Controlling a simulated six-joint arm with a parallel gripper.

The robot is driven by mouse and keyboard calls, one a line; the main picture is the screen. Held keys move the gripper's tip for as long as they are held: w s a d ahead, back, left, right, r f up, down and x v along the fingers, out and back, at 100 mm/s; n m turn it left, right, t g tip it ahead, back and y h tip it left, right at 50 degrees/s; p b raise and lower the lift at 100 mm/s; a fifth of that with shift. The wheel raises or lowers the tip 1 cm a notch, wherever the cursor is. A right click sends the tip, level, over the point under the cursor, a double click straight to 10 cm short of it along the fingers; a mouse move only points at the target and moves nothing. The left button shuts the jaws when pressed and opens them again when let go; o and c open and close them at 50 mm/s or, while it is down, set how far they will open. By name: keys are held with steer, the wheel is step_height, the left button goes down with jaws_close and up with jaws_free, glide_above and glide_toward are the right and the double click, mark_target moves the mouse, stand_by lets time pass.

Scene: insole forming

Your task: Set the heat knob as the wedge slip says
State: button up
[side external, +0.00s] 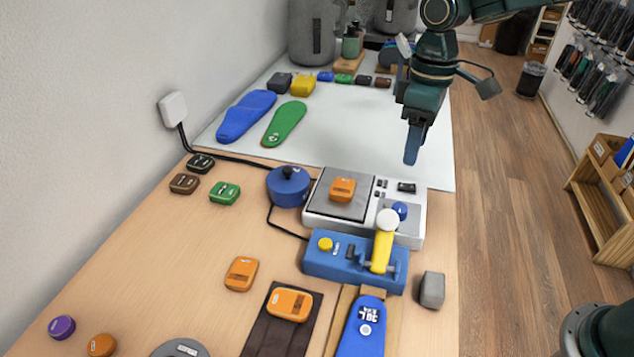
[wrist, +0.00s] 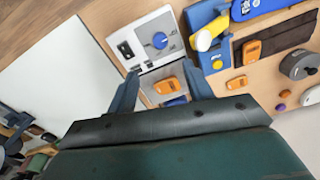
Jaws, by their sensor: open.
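The white and grey machine (side external: 332,205) stands mid-table with an orange block (side external: 342,189) on its dark plate. Its blue round knob (side external: 400,210) is on the right side of its top. In the wrist view the knob (wrist: 160,40) shows a pale mark, too small to read. My gripper (side external: 412,158) is above the table, behind and apart from the knob. In the wrist view its fingers (wrist: 162,74) are open and empty.
A blue box (side external: 325,263) with a yellow lever (side external: 382,250) stands in front of the machine. A blue pot (side external: 288,187) and cable are left of it. A grey block (side external: 432,290) sits near the right edge. The white mat (side external: 345,130) behind has clear room.

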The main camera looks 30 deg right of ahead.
mark_target(400, 207)
steer(key=shift+f, duration=0.1)
steer(key=shift+s+a+f, duration=0.15)
steer(key=shift+f, duration=3.25)
steer(key=shift+s+a+f, duration=0.1)
steer(key=shift+a+f, duration=0.05)
steer(key=shift+f, duration=3.25)
steer(key=shift+c, duration=0.4)
steer(key=c, duration=0.9)
steer(key=shift+m, duration=0.4)
steer(key=m, duration=1.1)
steer(key=shift+t, duration=0.3)
